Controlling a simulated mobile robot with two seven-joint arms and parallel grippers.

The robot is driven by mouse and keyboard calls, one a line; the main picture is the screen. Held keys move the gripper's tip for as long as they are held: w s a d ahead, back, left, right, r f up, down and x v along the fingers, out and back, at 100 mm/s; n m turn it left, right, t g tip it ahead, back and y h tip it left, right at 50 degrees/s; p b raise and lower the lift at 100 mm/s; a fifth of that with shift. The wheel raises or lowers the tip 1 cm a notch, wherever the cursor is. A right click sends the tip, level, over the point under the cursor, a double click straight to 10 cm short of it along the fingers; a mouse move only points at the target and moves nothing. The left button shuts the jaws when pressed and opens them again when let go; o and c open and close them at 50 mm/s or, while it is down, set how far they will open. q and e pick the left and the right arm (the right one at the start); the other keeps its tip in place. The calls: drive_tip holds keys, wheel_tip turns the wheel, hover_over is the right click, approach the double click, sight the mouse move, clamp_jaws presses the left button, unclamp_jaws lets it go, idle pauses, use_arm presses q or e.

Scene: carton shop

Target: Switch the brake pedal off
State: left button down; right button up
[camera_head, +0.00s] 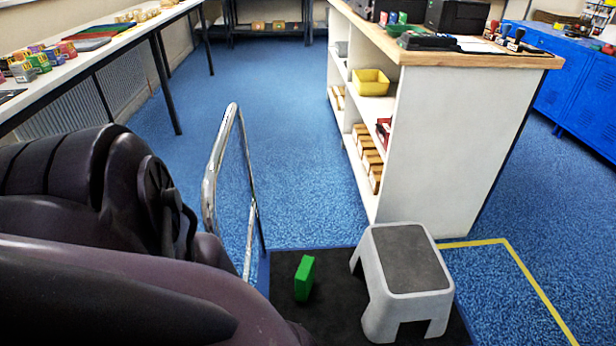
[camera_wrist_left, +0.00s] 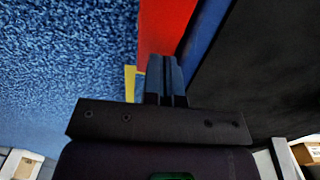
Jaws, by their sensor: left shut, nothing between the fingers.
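A red flat piece (camera_wrist_left: 165,25), which looks like the brake pedal, shows at the top of the left wrist view beside the blue edge of a black deck. My left gripper (camera_wrist_left: 165,62) is shut and empty, its fingertips right at the red piece's lower end in the picture. I cannot tell whether they touch it or which way the piece is tilted. In the head view my left arm fills the lower left; its gripper and the red piece are hidden there. My right gripper is in neither view.
The trolley's black deck (camera_head: 283,310) carries a green box (camera_head: 304,278) and a grey step stool (camera_head: 405,275). A chrome handle (camera_head: 212,185) rises at its left. A white shelf counter (camera_head: 430,140) stands behind. Blue carpet (camera_head: 270,120) between counter and left table is clear.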

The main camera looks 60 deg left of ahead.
use_arm(q)
wheel_tip(320, 180, up, 14)
drive_tip(key=w+p, duration=0.1)
drive_tip(key=p, duration=0.8)
drive_tip(key=shift+w+d, duration=0.4)
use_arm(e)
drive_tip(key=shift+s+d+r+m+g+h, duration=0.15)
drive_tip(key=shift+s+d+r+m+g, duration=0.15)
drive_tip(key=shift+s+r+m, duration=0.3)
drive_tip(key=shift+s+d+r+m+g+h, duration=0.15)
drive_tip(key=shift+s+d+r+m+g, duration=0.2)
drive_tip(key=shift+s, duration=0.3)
use_arm(q)
drive_tip(key=shift+f, duration=0.1)
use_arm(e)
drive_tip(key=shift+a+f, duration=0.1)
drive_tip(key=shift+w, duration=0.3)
